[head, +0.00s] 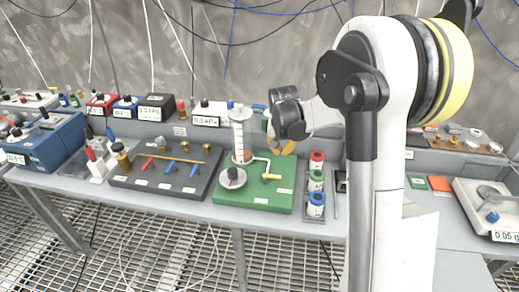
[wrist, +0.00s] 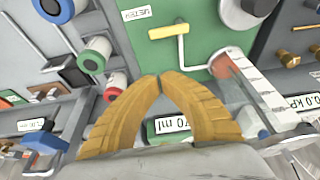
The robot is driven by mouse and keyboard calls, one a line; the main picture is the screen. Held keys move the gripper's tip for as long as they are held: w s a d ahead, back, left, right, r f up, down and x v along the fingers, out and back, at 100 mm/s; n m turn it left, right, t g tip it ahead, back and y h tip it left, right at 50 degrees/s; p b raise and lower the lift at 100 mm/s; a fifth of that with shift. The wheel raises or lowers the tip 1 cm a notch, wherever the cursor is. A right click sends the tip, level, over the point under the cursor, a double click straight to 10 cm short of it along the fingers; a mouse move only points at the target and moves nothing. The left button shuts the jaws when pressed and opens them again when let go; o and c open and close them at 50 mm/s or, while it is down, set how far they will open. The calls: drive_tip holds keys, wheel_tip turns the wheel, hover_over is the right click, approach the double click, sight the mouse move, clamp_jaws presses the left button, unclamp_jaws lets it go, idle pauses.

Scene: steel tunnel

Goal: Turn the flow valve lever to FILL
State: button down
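The green board (head: 253,193) stands on the bench and carries a yellow lever (head: 271,177) at the end of a white bent pipe, beside an upright clear cylinder (head: 238,140). In the wrist view the yellow lever (wrist: 168,31) lies beyond my fingertips, apart from them, with a small white label (wrist: 137,13) near it; its text is too small to read. My gripper (wrist: 160,80) has its orange fingers with the tips together, nothing between them. In the head view my gripper (head: 283,147) hangs behind the lever, partly hidden by my arm.
A rack with red, green and blue capped spools (head: 316,178) stands right of the green board. A dark board with coloured levers (head: 164,173) is to its left. A display (wrist: 172,125) reading 70 ml lies below the fingers in the wrist view. Instruments line the back shelf.

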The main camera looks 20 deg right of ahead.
drive_tip(key=b+x, duration=0.1)
drive_tip(key=x, duration=0.2)
drive_tip(key=b+x, duration=0.1)
drive_tip(key=x, duration=0.3)
drive_tip(key=b+x, duration=0.2)
drive_tip(key=x, duration=0.2)
drive_tip(key=shift+w+d, duration=0.1)
drive_tip(key=shift+w, duration=0.3)
drive_tip(key=shift+s+a+r+b, duration=0.2)
drive_tip(key=shift+s+a, duration=0.15)
drive_tip(key=shift+s, duration=0.25)
drive_tip(key=shift+s+a+r+b, duration=0.1)
drive_tip(key=shift+s+a+b, duration=0.1)
drive_tip(key=shift+s+a, duration=0.5)
drive_tip(key=shift+s, duration=0.3)
